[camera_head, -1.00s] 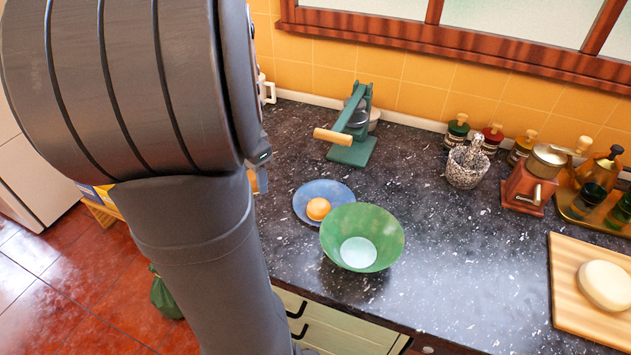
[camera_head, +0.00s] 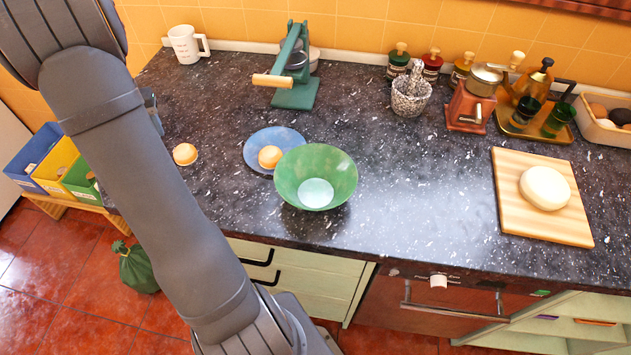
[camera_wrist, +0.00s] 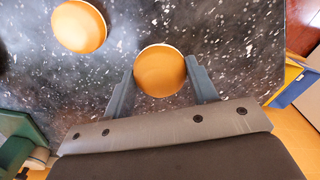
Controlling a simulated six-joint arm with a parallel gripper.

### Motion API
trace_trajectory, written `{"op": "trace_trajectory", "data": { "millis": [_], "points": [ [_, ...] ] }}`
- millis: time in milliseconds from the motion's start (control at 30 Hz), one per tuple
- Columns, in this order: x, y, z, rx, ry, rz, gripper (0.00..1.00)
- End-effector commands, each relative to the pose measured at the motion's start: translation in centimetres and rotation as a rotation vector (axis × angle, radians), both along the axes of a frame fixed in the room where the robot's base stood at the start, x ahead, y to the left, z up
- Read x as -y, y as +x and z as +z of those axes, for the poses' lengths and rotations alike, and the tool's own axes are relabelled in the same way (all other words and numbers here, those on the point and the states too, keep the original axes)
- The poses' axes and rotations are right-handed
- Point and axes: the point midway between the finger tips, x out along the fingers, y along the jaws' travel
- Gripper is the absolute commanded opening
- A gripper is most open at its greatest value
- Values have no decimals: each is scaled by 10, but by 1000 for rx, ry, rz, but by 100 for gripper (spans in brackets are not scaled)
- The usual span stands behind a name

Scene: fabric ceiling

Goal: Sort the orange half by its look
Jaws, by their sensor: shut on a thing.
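My gripper (camera_wrist: 161,84) is shut on an orange half (camera_wrist: 160,70), with one finger on each side of it. The held half looks rounded and orange with a thin pale rim. I cannot tell if it touches the counter. A second orange half (camera_wrist: 79,26) is beside it on the bare counter; it also shows in the head view (camera_head: 185,154). A third orange half (camera_head: 270,157) sits on a blue plate (camera_head: 255,146).
Blue (camera_head: 40,172), yellow (camera_head: 57,165) and green (camera_head: 80,183) bins stand on a low stand left of the counter. A green bowl (camera_head: 335,180) stands beside the plate. A green press (camera_head: 293,85) and a white mug (camera_head: 187,44) stand behind. The counter's middle right is clear.

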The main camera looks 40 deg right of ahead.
Motion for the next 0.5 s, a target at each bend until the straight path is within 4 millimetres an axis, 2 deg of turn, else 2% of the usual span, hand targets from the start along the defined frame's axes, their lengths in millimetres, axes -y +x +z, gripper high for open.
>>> {"op": "trace_trajectory", "data": {
  "millis": [267,367,500],
  "points": [
    [3,-2,1,1,0,-6,30],
    [17,-9,5,1,0,-25,30],
    [58,-35,18,3,-1,-82,30]
  ]
}}
